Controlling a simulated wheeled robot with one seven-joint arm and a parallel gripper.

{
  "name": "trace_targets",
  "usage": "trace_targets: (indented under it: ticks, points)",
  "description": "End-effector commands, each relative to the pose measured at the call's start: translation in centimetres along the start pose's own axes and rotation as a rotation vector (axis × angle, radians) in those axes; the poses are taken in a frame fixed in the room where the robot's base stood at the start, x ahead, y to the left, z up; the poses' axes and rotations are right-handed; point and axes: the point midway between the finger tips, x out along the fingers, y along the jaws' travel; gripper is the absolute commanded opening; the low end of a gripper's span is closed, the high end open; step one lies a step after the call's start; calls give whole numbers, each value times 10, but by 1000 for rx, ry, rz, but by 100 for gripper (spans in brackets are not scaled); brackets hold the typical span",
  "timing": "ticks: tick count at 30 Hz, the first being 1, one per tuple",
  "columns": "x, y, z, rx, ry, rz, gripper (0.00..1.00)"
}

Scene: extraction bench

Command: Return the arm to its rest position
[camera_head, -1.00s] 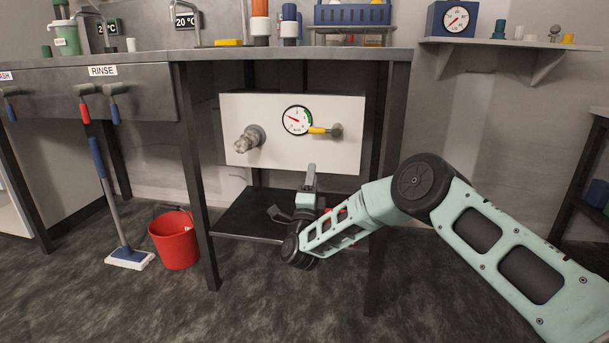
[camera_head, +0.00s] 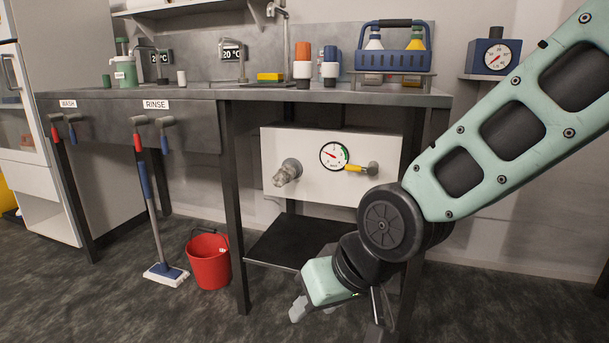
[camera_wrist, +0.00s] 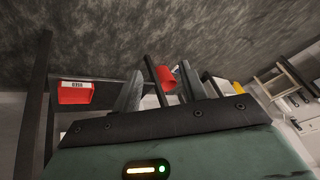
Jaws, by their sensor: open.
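My arm reaches in from the right in the head view, with its elbow bent low in front of the bench. My gripper (camera_head: 337,318) hangs low near the bench's lower shelf (camera_head: 290,243), its mint hand tilted and its fingers partly hidden. In the wrist view my gripper (camera_wrist: 160,72) shows two grey fingers spread apart with nothing held between them. A red object shows beyond the fingers, over the floor.
A white panel (camera_head: 310,178) with a gauge and valves sits under the steel bench (camera_head: 335,97). A red bucket (camera_head: 209,262) and a mop (camera_head: 166,273) stand left on the floor. A red labelled bin (camera_wrist: 75,95) shows in the wrist view. Floor in front is clear.

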Motion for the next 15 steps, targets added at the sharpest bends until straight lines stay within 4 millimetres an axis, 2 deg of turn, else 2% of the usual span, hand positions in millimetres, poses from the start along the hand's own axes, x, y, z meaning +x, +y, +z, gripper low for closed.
trace_targets:
  ticks: [1,3,6,11,12,15]
  points:
    - [-18,3,25,-39,-68,28,43]
    - [-37,10,60,-86,-166,60,43]
    - [-62,19,103,-136,-289,97,43]
    - [-102,34,163,-199,-464,140,43]
    - [-114,30,157,-199,-469,139,43]
    - [-132,25,145,-197,-465,138,43]
